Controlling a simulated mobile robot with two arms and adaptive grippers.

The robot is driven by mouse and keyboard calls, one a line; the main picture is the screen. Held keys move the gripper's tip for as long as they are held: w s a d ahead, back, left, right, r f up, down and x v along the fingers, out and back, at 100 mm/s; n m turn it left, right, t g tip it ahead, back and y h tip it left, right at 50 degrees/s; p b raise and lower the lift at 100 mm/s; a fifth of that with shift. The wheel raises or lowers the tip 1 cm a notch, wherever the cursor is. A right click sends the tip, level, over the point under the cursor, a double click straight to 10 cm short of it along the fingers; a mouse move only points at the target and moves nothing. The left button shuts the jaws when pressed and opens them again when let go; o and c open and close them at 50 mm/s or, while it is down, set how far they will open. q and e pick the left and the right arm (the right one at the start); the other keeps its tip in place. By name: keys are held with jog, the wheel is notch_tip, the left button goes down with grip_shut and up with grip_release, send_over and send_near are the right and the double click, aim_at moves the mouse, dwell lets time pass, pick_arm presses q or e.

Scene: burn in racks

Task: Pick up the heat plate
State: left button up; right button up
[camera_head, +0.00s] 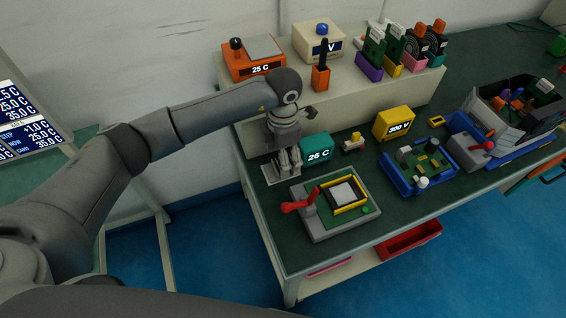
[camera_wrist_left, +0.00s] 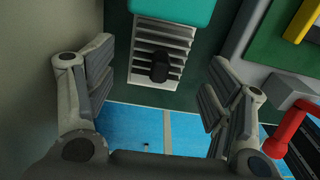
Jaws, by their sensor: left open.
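A pale plate with dark slots and a black knob lies beside the teal 25 C box (camera_head: 317,147) on the green bench top; it shows in the left wrist view (camera_wrist_left: 145,66). I cannot tell for sure that it is the heat plate. In the head view my left gripper (camera_head: 287,168) hides most of it. My left gripper (camera_wrist_left: 155,93) points down over it, open and empty, with one finger on each side. The knob lies between the fingers, apart from both. An orange 25 C unit (camera_head: 255,62) with a black knob and grey top plate stands on the shelf.
Right of my gripper stands a grey fixture (camera_head: 325,228) with a red lever (camera_head: 300,203) and yellow frame. A yellow 300 V box (camera_head: 393,123) and blue fixture (camera_head: 408,182) stand farther right. The bench's front-left edge is close to the plate.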

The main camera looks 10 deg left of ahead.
pick_arm(q)
jog(key=shift+f, duration=0.65)
jog(key=shift+a+f, duration=0.1)
jog(key=shift+f, duration=0.5)
jog(key=shift+c, duration=0.9)
jog(key=c, duration=1)
jog(key=shift+r, duration=0.1)
jog(key=shift+w+r, duration=0.1)
jog(key=shift+r, duration=0.55)
jog(key=s+a+r+b, duration=0.4)
jog(key=s+a+r, duration=0.2)
jog(key=s+r, duration=0.5)
jog(key=shift+s+r, duration=0.25)
jog(key=shift+s, duration=0.65)
